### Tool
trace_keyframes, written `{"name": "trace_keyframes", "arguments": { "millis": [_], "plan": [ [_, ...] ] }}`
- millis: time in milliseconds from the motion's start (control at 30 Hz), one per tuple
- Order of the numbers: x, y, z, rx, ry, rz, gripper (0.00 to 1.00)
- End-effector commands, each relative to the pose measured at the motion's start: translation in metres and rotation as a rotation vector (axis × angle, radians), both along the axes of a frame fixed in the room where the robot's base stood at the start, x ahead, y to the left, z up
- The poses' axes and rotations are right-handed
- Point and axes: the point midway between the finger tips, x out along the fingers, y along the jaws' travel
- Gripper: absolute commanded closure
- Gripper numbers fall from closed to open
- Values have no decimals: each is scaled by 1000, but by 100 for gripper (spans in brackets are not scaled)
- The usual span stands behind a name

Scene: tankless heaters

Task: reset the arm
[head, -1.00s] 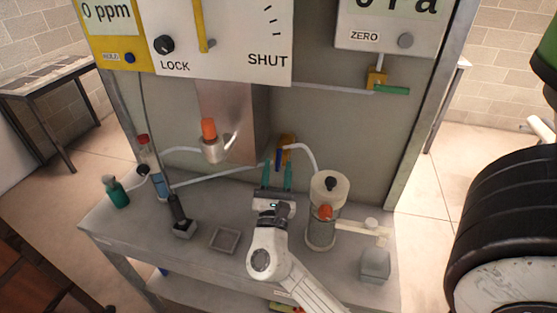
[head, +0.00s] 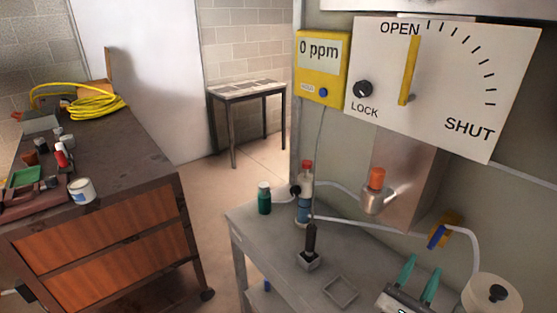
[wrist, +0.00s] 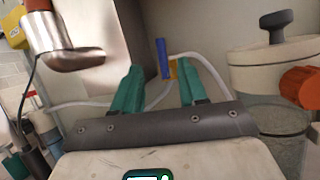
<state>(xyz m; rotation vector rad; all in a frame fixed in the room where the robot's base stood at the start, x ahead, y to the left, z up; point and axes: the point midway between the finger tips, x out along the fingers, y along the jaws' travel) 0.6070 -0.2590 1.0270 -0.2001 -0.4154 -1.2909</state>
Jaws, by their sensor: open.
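My gripper (head: 420,277) shows at the lower right of the head view, over the grey bench (head: 262,228). Its two green fingers are apart with nothing between them. In the wrist view my gripper (wrist: 158,88) points toward the back panel, its fingers spread. A blue-handled valve with a yellow part (head: 440,235) is beyond the fingers, and it also shows between them in the wrist view (wrist: 164,58). Most of my arm is below the head view's edge.
A white-lidded canister (head: 493,295) stands close right of my gripper. A metal cup with an orange cap (head: 375,190), a small tray (head: 340,291), a black-handled stand (head: 310,248) and a green bottle (head: 264,198) are to its left. A wooden cabinet (head: 110,250) stands far left.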

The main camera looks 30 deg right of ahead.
Motion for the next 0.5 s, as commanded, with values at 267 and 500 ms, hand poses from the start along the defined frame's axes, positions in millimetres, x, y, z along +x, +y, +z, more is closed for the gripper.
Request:
{"name": "trace_keyframes", "arguments": {
  "millis": [267, 500],
  "plan": [
    [-11, -8, 2, 126, -179, 14, 58],
    [-31, -23, -21, 532, -689, 21, 58]
  ]
}}
